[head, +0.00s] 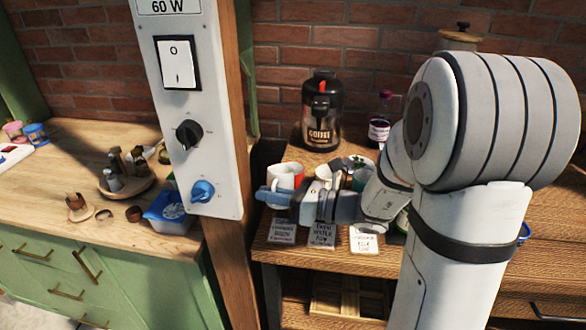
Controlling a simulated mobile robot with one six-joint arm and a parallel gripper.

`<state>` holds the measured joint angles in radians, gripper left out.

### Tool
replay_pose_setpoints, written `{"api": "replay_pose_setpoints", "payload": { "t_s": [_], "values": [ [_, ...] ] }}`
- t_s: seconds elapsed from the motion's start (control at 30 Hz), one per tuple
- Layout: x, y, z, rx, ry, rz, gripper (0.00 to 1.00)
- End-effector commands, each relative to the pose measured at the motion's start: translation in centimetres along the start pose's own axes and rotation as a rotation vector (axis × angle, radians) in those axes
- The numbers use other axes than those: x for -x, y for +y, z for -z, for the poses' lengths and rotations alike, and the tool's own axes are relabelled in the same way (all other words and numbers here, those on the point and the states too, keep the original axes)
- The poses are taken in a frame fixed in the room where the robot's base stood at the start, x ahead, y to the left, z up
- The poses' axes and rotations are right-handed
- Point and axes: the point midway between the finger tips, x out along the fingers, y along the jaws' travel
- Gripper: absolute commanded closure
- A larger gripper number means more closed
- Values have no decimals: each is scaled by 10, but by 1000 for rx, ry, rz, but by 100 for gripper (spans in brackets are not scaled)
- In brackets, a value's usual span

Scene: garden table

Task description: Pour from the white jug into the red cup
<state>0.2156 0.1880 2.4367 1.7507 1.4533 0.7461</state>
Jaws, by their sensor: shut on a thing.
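The white jug (283,180) is on the wooden table, left of the middle of the head view, with its handle toward the left. A red cup (299,171) shows as a red patch just behind and to the right of it, mostly hidden. My gripper (272,197) reaches in from the right, low in front of the jug, and is shut on it. The fingers cover the jug's lower part, so I cannot tell whether it touches the table. The jug looks about upright.
A coffee flask (322,112) and a dark bottle (380,122) stand behind. A wooden post (246,110) with a switch panel (190,120) rises left of the gripper.

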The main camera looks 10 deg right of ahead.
Motion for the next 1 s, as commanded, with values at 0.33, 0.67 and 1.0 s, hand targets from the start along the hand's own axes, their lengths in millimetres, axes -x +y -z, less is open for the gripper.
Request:
{"api": "replay_pose_setpoints", "payload": {
  "t_s": [0.33, 0.67, 1.0],
  "values": [
    [0, 0, 0, 1, -1, 0, 100],
    [0, 0, 0, 1, -1, 0, 100],
    [0, 5, 10, 72, -5, 0, 100]
  ]
}}
